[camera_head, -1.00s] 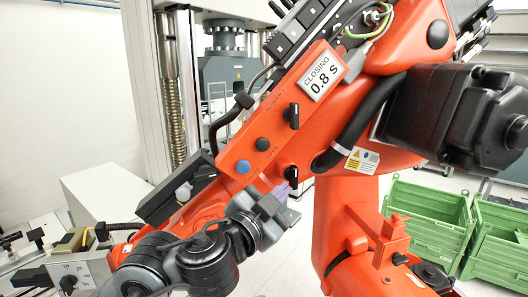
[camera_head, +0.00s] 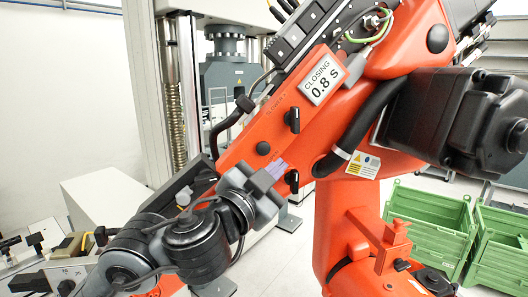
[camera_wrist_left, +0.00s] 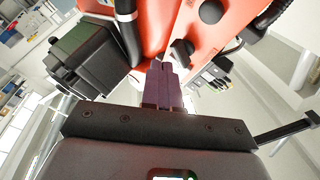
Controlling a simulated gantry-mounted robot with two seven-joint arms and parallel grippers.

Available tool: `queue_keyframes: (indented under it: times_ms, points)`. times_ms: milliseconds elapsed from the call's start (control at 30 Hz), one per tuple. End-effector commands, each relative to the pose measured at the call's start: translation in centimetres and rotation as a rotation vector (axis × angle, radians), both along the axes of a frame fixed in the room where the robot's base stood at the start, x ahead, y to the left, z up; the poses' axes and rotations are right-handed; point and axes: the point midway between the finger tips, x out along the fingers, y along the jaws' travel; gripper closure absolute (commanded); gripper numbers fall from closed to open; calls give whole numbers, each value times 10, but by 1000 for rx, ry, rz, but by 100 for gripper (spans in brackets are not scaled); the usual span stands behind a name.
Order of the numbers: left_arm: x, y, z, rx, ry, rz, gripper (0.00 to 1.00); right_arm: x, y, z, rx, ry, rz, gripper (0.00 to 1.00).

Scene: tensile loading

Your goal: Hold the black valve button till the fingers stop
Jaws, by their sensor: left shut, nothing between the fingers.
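The black valve button (camera_head: 263,148) is a round black push button on the sloping orange robot arm (camera_head: 235,150). My left gripper (camera_head: 280,166) is shut and empty, with its purple fingers just below and right of that button in the head view. The button is uncovered there, and I see no finger on it. In the left wrist view the shut purple fingers (camera_wrist_left: 161,65) point at the orange surface, beside a black knob (camera_wrist_left: 180,52). Whether the tips touch the surface, I cannot tell. A display (camera_head: 320,84) on the orange arm reads "CLOSING 0.8 s". My right gripper is out of view.
Two black turn knobs, an upper one (camera_head: 293,118) and a lower one (camera_head: 292,181), sit right of the button. A black cable (camera_head: 355,125) runs along the orange arm. A testing machine (camera_head: 226,75) stands behind. Green crates (camera_head: 430,220) stand at right.

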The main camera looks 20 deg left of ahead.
Motion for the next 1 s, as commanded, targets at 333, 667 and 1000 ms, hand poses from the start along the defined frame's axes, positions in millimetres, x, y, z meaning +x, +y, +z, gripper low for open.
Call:
queue_keyframes:
  times_ms: [333,667,1000]
  points:
    - [33,25,-2,-2,0,3,100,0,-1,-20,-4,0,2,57]
    - [57,42,0,-2,1,1,100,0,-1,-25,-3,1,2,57]
    - [63,46,0,-1,0,0,100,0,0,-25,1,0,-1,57]
